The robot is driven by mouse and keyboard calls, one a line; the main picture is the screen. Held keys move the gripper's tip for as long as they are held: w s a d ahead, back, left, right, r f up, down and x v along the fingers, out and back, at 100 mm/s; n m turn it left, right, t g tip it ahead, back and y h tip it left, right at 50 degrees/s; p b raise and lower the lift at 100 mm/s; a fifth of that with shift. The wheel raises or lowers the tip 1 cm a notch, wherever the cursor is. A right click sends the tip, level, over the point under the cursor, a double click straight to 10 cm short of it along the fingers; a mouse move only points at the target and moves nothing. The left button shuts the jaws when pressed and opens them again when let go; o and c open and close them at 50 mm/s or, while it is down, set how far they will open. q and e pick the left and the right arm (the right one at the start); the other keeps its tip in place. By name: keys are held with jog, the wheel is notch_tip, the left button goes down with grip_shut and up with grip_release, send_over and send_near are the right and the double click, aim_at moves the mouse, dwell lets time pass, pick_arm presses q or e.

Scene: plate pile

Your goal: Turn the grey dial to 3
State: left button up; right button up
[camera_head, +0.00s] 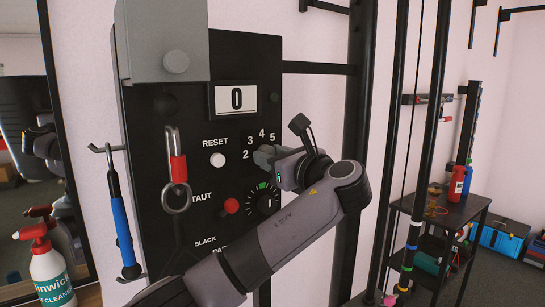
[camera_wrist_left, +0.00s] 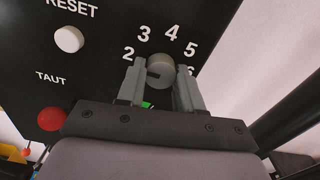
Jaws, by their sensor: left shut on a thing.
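The grey dial (camera_wrist_left: 160,66) is on a black panel (camera_head: 150,235), with the numbers 2 to 6 visible around it. In the left wrist view a dark mark on its face lies toward its lower left, nearer the 2 than the 3. My left gripper (camera_head: 267,155) is shut on the dial, with one finger on each side, as the left wrist view (camera_wrist_left: 160,84) also shows. In the head view the gripper largely hides the dial. My right gripper is not in view.
A counter (camera_head: 236,98) above reads 0. A white reset button (camera_head: 217,160), a red knob (camera_head: 231,205) and a black dial with a green mark (camera_head: 265,199) are close by. A red-handled hook (camera_head: 178,169) hangs at left; a black post (camera_head: 360,80) stands right.

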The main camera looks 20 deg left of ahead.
pick_arm(q)
jog(key=shift+m, duration=0.3)
jog(key=shift+s+m, duration=0.1)
jog(key=shift+m, duration=3.9)
jog(key=o, duration=1)
jog(key=shift+o, duration=0.2)
jog(key=b+v, duration=0.1)
jog(key=v, duration=0.6)
jog(key=shift+b, duration=0.35)
